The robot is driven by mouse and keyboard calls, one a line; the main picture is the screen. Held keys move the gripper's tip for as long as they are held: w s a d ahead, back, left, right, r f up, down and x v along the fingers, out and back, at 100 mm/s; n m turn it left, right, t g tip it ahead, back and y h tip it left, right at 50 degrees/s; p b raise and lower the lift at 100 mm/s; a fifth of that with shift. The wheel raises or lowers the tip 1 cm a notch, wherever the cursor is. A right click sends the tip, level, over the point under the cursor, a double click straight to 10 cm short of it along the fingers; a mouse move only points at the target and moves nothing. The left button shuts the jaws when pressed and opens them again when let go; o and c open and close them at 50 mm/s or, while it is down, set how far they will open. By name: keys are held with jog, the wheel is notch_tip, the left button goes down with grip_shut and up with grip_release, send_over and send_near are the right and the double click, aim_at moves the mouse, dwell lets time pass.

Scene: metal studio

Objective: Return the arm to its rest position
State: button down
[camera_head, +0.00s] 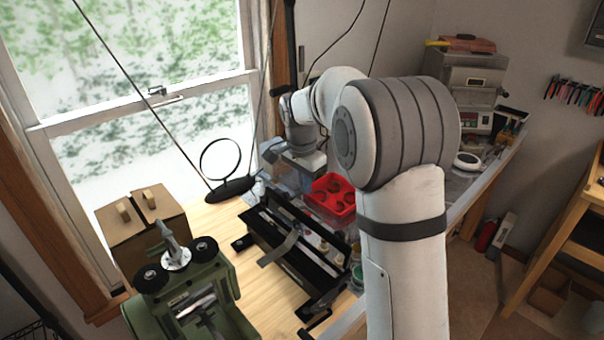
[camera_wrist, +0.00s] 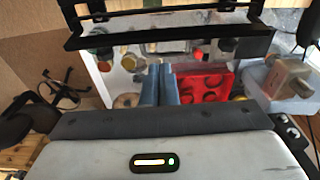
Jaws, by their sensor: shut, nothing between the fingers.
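My arm rises at the right of the head view and bends away over the workbench (camera_head: 222,222). Its far end is small and partly hidden behind the arm there, so the fingers cannot be made out in that view. In the wrist view my gripper (camera_wrist: 160,88) has its two blue-grey fingers close together, shut and empty. A red tray with round recesses (camera_wrist: 204,84) shows just right of the fingers; whether they touch it cannot be told. The red tray also shows in the head view (camera_head: 331,195), left of my arm.
A black open toolbox (camera_head: 290,245) lies left of my arm. A green machine (camera_head: 190,295) stands at front left, with brown boxes (camera_head: 140,225) behind it. A black ring stand (camera_head: 230,186) is near the window. A grey machine (camera_head: 466,80) stands at the back right.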

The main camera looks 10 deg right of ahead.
jog(key=s+d+r+n+t+b, duration=0.25)
jog(key=s+n, duration=0.35)
jog(key=s, duration=1)
jog(key=s+f+n+b, duration=0.1)
jog(key=s+f+n, duration=0.1)
jog(key=s, duration=0.5)
jog(key=s+d+f+n+y+b, duration=0.1)
jog(key=s+f+n, duration=0.1)
jog(key=s, duration=0.6)
jog(key=shift+d+n, duration=0.15)
jog(key=shift+n, duration=0.55)
jog(key=shift+f, duration=0.1)
